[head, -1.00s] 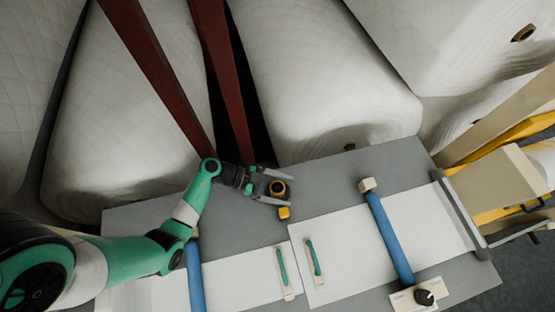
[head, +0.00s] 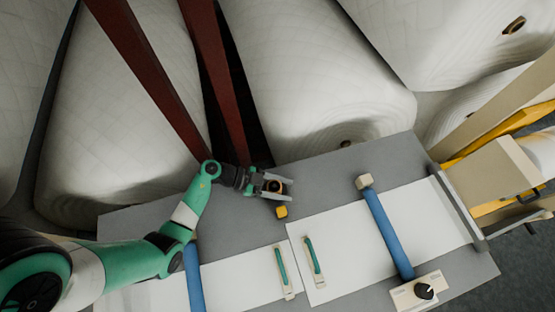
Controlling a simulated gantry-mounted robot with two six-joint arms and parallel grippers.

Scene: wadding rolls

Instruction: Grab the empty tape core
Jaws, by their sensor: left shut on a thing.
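My right gripper is not in view.
A small yellow-orange block (head: 281,212) lies just in front of the core. Blue bars (head: 389,234) and white sheets with green-handled tools (head: 315,255) occupy the front. Large white wadding rolls (head: 315,75) and dark red beams (head: 216,80) stand behind the table.

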